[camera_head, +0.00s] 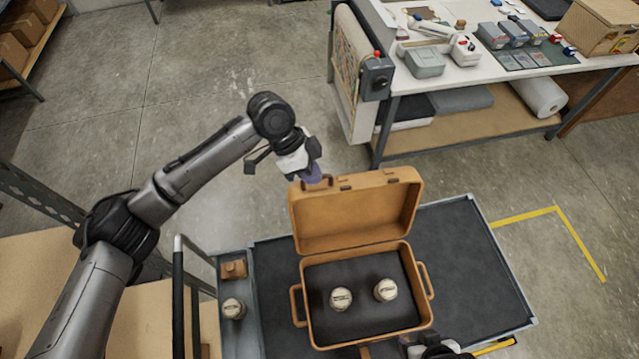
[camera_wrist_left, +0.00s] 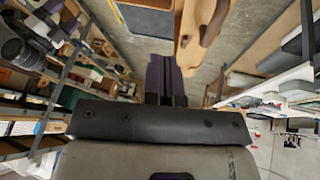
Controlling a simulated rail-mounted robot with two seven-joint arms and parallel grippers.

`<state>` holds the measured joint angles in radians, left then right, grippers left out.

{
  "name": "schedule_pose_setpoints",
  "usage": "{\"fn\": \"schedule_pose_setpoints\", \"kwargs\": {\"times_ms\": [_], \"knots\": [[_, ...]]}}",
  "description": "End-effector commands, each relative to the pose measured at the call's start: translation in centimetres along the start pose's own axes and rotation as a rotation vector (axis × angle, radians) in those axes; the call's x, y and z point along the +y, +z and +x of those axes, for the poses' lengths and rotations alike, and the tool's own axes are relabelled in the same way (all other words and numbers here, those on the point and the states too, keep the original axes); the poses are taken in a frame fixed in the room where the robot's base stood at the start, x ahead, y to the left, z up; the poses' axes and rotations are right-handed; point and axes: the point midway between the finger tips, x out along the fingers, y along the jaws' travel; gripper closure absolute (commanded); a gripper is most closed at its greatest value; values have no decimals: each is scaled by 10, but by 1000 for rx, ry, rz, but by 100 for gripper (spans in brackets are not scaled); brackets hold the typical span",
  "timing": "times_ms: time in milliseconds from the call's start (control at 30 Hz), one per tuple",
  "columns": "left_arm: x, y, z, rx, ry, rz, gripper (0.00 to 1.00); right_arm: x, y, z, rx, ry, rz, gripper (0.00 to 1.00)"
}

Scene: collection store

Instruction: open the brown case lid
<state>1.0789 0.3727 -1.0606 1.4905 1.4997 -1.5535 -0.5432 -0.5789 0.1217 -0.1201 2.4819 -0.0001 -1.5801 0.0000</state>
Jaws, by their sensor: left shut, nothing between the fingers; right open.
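The brown case (camera_head: 418,318) stands on the dark-topped cart, and its lid (camera_head: 358,213) is raised, standing up at the far side of the base. Two pale round objects, one on the left (camera_head: 341,299) and one on the right (camera_head: 386,290), lie on the dark lining. My left gripper (camera_head: 314,176) is shut and empty at the upper left edge of the lid; I cannot tell if it touches. In the left wrist view its purple fingers (camera_wrist_left: 164,76) are together beside the brown lid (camera_wrist_left: 201,32). My right gripper (camera_head: 436,349) is partly visible at the bottom edge, near the case's front right corner.
The cart top (camera_head: 465,250) is clear right of the case. A narrow side tray (camera_head: 236,338) holds a small brown block (camera_head: 233,269) and a pale round object (camera_head: 233,308). A white worktable (camera_head: 470,80) with boxes and tools stands behind. Yellow floor tape (camera_head: 580,240) lies at right.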

Motion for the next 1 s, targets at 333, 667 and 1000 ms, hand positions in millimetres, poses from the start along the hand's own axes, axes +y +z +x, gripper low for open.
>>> {"fn": "schedule_pose_setpoints", "kwargs": {"times_ms": [333,667,1000], "knots": [[5,0,-53,-1,0,-1,100,-1,7,19,-4,0,0,29],[8,0,-69,-2,2,-2,100,-1,7,21,-3,-1,1,29],[-10,4,-71,-28,-123,-186,100,-2,7,21,-3,-2,2,29]]}}
